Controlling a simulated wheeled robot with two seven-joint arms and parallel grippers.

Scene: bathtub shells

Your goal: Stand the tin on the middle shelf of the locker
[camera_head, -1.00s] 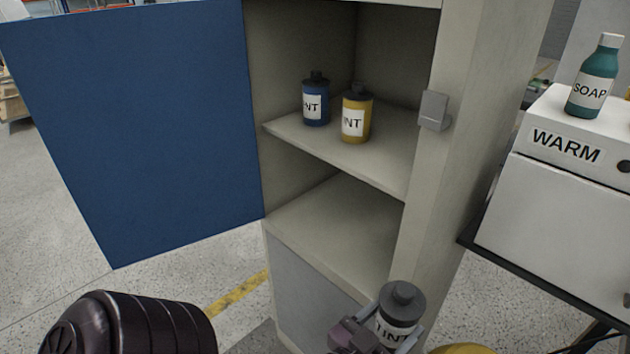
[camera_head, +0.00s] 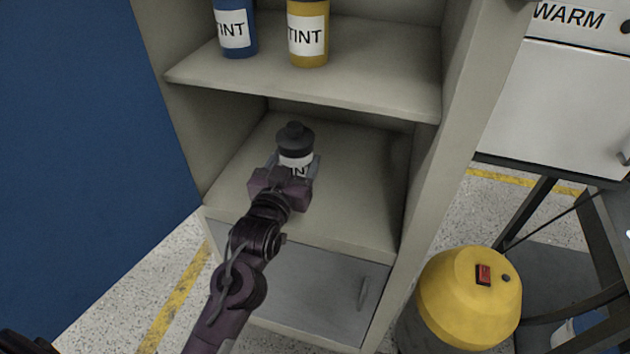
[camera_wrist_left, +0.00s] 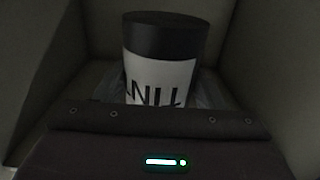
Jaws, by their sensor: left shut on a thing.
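The tin is upright over the floor of the compartment above the grey door, below the shelf (camera_head: 345,88) that bears other tins. Whether its base touches that floor is hidden by my gripper. The left wrist view shows the tin (camera_wrist_left: 165,60) close between the fingers. My right gripper is not in view.
A blue tin (camera_head: 236,30) and a yellow tin (camera_head: 308,35) stand on the shelf above. The blue locker door (camera_head: 80,120) hangs open at left. The compartment floor (camera_head: 355,190) is clear around the tin. A yellow drum-like thing (camera_head: 465,300) stands at right.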

